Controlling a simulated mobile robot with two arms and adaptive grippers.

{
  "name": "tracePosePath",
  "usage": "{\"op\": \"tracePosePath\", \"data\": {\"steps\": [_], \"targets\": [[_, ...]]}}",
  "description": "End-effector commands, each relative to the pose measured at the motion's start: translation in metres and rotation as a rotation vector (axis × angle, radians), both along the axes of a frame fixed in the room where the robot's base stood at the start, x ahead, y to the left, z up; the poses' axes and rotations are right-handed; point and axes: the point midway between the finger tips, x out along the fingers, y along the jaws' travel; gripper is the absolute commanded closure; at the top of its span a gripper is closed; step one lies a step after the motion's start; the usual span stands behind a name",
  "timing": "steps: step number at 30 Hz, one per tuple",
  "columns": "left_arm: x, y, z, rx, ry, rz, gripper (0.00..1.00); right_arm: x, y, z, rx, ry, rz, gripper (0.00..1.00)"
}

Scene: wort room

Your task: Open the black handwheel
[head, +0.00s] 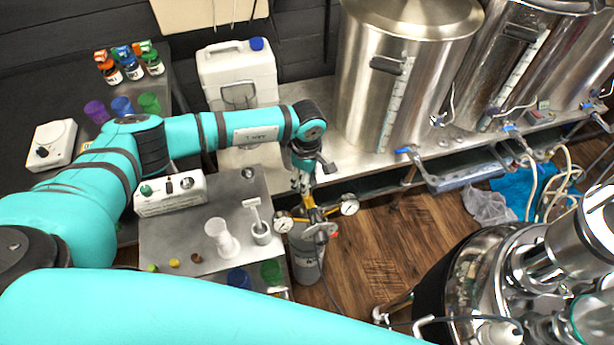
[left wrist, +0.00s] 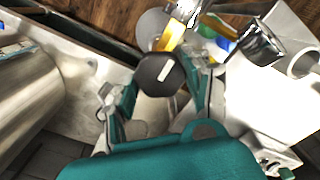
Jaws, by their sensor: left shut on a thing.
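The black handwheel (left wrist: 158,74) is a round knob with a white bar mark, seen in the left wrist view. My left gripper (left wrist: 160,88) has a finger on each side of it and is shut on it. In the head view my left gripper (head: 303,184) points down at the top of a brass valve (head: 309,206) with two round gauges. The valve sits on a grey gas cylinder (head: 305,256). The handwheel cannot be made out in the head view, where the gripper covers that spot. My right gripper is not in view.
Large steel tanks (head: 395,75) stand behind. Shiny steel vessels (head: 480,270) are at lower right. Wooden floor (head: 385,245) is open between.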

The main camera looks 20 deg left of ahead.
Motion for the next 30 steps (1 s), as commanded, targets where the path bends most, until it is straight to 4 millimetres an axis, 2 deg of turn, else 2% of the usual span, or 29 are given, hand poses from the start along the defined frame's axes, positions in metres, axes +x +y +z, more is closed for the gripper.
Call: {"op": "tracePosePath", "data": {"steps": [1, 3, 14, 20, 30], "targets": [[0.0, 0.0, 0.0, 0.0, -0.001, 0.0, 0.74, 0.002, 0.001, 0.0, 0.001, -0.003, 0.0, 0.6], [0.0, 0.0, 0.0, 0.0, -0.001, 0.001, 0.82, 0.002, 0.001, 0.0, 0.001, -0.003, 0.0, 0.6], [0.001, 0.0, -0.001, 0.0, -0.003, 0.062, 0.82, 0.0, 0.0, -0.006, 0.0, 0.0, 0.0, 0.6], [0.001, 0.0, -0.002, 0.0, -0.003, 0.191, 0.82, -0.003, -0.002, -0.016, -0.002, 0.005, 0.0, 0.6], [0.001, 0.0, -0.002, -0.002, -0.004, 0.507, 0.82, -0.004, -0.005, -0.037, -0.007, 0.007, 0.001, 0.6]]}}
